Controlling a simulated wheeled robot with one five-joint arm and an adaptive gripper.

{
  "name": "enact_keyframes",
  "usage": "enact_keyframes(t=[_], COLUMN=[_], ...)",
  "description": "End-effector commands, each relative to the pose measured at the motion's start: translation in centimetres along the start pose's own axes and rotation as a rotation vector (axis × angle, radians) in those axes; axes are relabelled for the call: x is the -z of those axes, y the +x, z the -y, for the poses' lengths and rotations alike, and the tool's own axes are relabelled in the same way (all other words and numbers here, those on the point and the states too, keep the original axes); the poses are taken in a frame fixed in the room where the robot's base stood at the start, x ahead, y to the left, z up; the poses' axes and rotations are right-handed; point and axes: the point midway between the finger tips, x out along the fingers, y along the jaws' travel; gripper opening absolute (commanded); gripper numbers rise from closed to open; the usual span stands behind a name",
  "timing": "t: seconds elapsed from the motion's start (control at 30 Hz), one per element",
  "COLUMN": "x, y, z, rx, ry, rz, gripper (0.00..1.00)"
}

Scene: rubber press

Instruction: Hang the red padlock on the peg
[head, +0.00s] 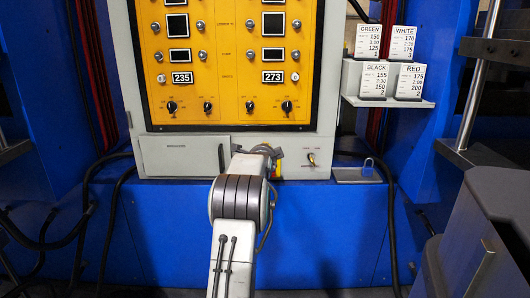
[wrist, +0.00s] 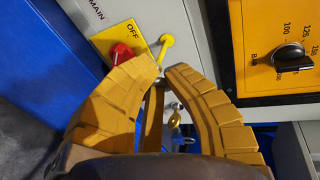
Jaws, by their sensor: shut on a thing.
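My gripper (wrist: 163,76) has two tan, ribbed fingers that close toward each other in the wrist view. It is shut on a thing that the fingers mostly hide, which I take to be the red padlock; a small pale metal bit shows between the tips. A yellow peg (wrist: 166,42) stands out of the grey panel just beyond the tips. A red rounded thing (wrist: 120,53) shows behind the left finger, against the yellow OFF plate (wrist: 118,40); I cannot tell if it is a switch knob or part of the padlock. My arm hides this area in the head view.
A yellow control panel (head: 233,85) with knobs is above. A key switch (head: 311,158) sits right of my arm. A blue-grey padlock (head: 368,167) is on a small ledge (head: 350,177). Label cards (head: 376,78) are on a rack at right. A grey cabinet (head: 480,235) is at lower right.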

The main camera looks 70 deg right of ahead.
Motion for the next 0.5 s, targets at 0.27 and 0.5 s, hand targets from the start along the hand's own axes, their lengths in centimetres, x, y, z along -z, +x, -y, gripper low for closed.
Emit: enact_keyframes(t=[0.27, 0.5], x=[-0.2, -0.3], y=[1.3, 2.3], z=[0.5, 0.7], rx=[0.0, 0.0], ry=[0.0, 0.0], rz=[0.002, 0.003], gripper=[0.0, 0.0])
